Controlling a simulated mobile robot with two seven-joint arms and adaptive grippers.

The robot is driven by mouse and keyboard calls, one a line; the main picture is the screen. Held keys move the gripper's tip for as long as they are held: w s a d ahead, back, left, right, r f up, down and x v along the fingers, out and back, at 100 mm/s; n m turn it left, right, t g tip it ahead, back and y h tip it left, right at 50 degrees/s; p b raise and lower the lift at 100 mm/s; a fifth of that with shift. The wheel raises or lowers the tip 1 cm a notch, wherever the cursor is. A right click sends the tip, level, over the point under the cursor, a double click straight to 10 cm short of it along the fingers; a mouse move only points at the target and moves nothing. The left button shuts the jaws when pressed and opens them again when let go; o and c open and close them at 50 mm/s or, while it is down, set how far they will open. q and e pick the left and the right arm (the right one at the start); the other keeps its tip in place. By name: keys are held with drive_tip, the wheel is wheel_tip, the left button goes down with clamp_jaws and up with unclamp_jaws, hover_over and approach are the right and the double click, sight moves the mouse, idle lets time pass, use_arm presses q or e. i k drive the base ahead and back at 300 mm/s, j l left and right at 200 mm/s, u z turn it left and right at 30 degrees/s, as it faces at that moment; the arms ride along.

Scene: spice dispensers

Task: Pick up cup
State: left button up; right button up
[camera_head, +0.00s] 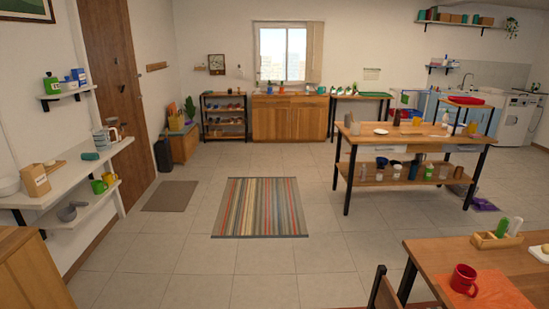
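A green mug (99,187) and a yellow mug (109,178) stand on the lower white shelf at the left. I cannot tell from the picture which of these is the task's cup. Neither of my grippers shows in this view, so their state is hidden.
A wooden tray (490,241) with green and white dispensers stands behind the red mug. A chair (383,291) stands at the table's left side. A wooden workbench (400,136) stands farther back. The floor around the striped rug (260,207) is clear.

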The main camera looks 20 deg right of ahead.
sight(463, 277)
drive_tip(key=i+j+z, duration=0.1)
drive_tip(key=z, duration=0.4)
drive_tip(key=i+j+z, duration=0.2)
drive_tip(key=z, duration=0.25)
drive_tip(key=i+j+z, duration=0.2)
drive_tip(key=z, duration=0.3)
drive_tip(key=i+j+z, duration=0.15)
drive_tip(key=z, duration=0.25)
drive_tip(key=i+j+z, duration=0.1)
drive_tip(key=j+z, duration=0.3)
drive_tip(key=i+j+z, duration=0.1)
drive_tip(key=z, duration=0.3)
drive_tip(key=i+j+z, duration=0.1)
drive_tip(key=j+z, duration=0.3)
drive_tip(key=j, duration=0.15)
drive_tip(key=j+z, duration=0.35)
drive_tip(key=j, duration=0.15)
